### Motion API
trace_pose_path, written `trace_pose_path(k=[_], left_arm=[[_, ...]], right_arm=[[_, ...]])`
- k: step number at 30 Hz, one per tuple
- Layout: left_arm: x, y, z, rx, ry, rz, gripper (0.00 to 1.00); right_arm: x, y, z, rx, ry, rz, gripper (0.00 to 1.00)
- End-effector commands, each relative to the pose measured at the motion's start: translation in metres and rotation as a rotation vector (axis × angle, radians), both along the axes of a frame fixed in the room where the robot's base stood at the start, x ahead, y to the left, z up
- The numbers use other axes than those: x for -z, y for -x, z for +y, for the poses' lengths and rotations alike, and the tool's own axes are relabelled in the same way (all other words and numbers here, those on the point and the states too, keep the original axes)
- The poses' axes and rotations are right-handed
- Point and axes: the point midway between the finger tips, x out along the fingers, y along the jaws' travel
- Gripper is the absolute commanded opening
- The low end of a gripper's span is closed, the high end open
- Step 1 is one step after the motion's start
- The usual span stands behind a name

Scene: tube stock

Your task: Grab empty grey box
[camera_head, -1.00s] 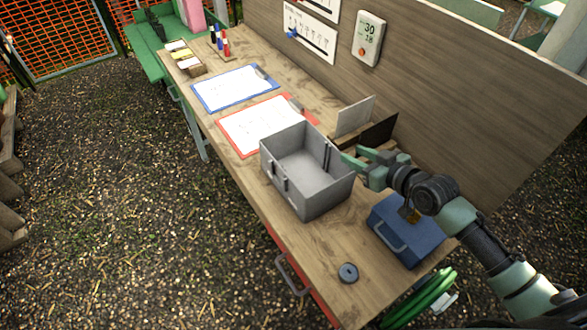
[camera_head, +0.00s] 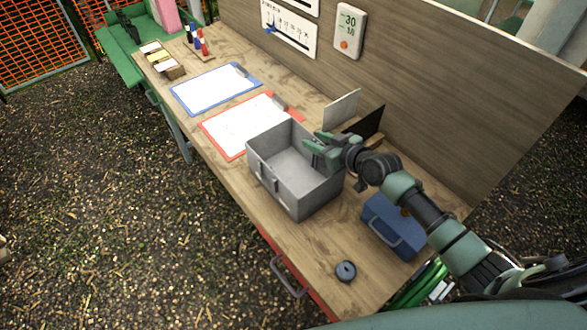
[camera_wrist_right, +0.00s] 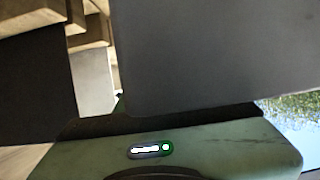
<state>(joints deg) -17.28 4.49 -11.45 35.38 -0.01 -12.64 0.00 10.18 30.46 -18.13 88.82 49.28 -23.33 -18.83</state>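The empty grey box (camera_head: 283,185) stands on the wooden workbench, open at the top, with bare walls and floor inside. My right gripper (camera_head: 316,149) is at the upper part of its right-hand wall, with its fingers apart and reaching over the rim. Whether the fingers touch the wall is unclear. In the right wrist view, a large grey surface (camera_wrist_right: 215,55), likely the box wall, fills the upper right close to the green gripper body. My left gripper is not in view.
A blue case (camera_head: 393,227) and a dark round disc (camera_head: 346,271) lie right of and in front of the box. A red clipboard (camera_head: 207,126) and a blue clipboard (camera_head: 178,97) lie beyond it. An upright wooden panel (camera_head: 430,90) borders the bench's back.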

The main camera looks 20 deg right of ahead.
Motion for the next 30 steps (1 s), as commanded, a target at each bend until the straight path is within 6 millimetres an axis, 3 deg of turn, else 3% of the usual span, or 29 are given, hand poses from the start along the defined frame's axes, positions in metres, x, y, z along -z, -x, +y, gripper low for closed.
trace_pose_path(k=[5,9,30], left_arm=[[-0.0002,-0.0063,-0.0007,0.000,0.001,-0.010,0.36],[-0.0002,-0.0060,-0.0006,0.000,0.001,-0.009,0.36],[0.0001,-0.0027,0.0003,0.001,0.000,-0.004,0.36]], right_arm=[[0.0008,0.0000,0.0001,0.000,0.000,0.000,0.37],[0.0006,0.0002,0.0000,0.000,0.000,0.000,0.01],[0.0011,0.0005,-0.0002,0.000,0.001,0.002,0.00]])
